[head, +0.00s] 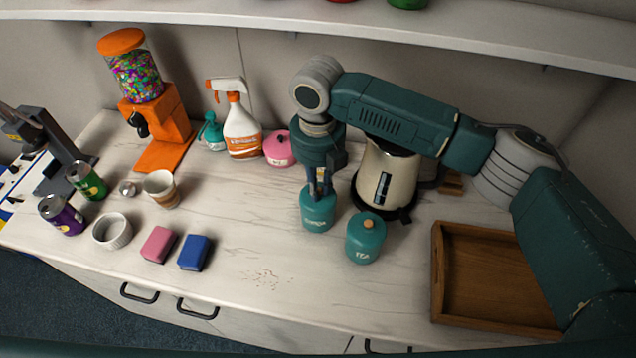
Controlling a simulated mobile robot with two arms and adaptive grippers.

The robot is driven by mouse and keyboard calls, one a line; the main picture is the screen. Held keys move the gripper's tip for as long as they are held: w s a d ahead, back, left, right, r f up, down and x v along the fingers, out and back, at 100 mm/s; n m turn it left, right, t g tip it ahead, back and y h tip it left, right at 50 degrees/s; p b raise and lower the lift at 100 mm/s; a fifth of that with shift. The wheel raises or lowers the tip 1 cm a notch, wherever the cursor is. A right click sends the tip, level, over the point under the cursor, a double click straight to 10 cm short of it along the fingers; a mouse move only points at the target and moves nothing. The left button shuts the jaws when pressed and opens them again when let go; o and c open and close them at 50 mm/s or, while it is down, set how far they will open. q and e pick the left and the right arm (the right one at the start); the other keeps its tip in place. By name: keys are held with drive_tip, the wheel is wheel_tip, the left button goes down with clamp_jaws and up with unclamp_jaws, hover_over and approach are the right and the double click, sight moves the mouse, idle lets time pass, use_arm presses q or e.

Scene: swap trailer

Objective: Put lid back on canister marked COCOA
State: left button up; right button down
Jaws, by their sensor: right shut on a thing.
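A teal canister (317,218) stands upright in the middle of the counter, its label too small to read surely. My right gripper (319,192) points down at its top, fingers shut on what appears to be the lid's knob. The fingers hide the knob and part of the lid, so I cannot tell whether the lid is fully seated. A similar teal canister marked TEA (365,243), with its wooden-knobbed lid on, stands just to the right and nearer the front. A pink lidded canister (279,150) stands at the back. My left gripper is out of view.
A kettle (387,172) stands close behind, right of the gripper. A wooden tray (440,290) is at right. A spray bottle (241,133) and an orange candy dispenser (160,135) are at the back. Cans, cups and two sponges are at left.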

idle(0.3)
drive_tip(key=c, duration=1.1)
unclamp_jaws()
drive_tip(key=shift+r, duration=0.15)
drive_tip(key=shift+r+p, duration=3.4)
clamp_jaws()
drive_tip(key=shift+f, duration=0.3)
